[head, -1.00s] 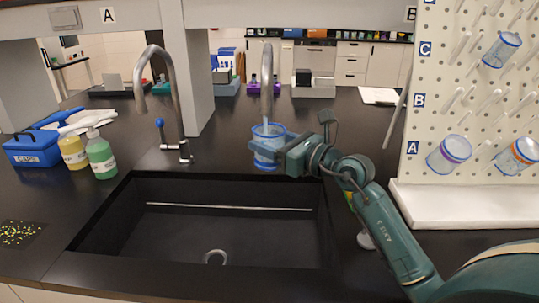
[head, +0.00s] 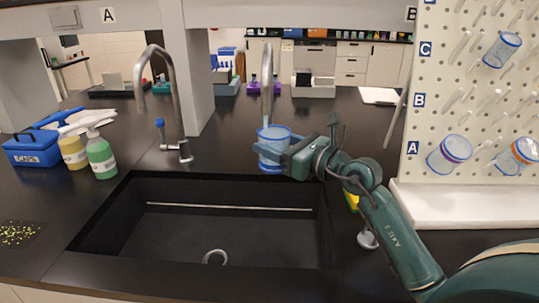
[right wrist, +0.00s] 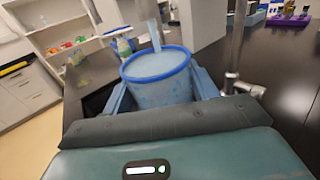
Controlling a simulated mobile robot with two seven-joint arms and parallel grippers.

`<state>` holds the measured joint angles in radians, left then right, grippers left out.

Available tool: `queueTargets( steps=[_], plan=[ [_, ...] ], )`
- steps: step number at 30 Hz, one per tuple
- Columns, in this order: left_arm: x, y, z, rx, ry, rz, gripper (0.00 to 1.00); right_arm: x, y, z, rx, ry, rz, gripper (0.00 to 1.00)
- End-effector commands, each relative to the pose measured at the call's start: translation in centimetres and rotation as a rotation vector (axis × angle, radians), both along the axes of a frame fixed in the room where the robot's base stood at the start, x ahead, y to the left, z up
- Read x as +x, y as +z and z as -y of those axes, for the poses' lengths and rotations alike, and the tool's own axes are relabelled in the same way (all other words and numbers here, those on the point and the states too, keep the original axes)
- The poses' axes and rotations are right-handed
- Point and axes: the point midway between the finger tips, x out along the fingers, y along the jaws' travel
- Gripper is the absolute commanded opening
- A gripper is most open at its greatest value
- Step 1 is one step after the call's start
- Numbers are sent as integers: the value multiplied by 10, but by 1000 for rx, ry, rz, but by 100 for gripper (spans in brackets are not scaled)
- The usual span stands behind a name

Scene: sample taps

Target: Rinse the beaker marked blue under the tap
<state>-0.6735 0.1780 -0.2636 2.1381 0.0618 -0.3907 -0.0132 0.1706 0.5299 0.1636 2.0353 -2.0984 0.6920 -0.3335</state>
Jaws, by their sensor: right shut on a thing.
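The beaker with a blue rim and blue band (head: 270,148) is held at the back right of the sink, under the right-hand tap (head: 267,85). My right gripper (head: 287,155) is shut on it. In the right wrist view the beaker (right wrist: 158,82) is between my fingers, and a pale stream of water (right wrist: 154,32) comes down into its mouth. The beaker looks roughly upright. My left gripper is not in view.
A pegboard (head: 465,110) with several beakers on its pegs stands at the right. Green (head: 101,158) and yellow (head: 73,151) bottles and a blue caddy (head: 32,149) stand at the left. The sink basin (head: 200,225) is empty and open.

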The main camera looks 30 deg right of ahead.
Motion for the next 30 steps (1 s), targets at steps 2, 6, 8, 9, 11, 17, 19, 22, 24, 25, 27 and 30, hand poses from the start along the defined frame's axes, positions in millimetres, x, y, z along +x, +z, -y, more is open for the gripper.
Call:
queueTargets(
  steps=[2, 6, 8, 9, 11, 17, 19, 22, 24, 25, 27, 30],
  plan=[
    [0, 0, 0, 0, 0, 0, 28, -11, 0, 2, -2, 1, 1, 37],
    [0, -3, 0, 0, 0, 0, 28, -27, -1, 6, -1, 0, 0, 37],
    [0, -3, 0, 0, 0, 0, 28, -35, 0, 8, -2, 1, 1, 37],
    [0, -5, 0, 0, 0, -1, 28, -39, -1, 9, -1, 1, 0, 37],
    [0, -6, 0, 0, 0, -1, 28, -45, -1, 11, -1, 0, 1, 37],
    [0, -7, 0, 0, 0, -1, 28, -56, 1, 13, 1, 1, 2, 37],
    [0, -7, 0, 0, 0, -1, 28, -57, 2, 13, 0, 1, 2, 37],
    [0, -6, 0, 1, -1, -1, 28, -62, 4, 15, 0, 0, 3, 37],
    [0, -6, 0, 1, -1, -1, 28, -67, 6, 16, 1, 0, 2, 37],
    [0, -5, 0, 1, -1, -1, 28, -69, 7, 16, 1, 0, 2, 37],
    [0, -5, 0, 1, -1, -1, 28, -73, 9, 17, 0, 1, 1, 37],
    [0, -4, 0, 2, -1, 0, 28, -80, 12, 19, -1, 0, 2, 37]
  ],
)
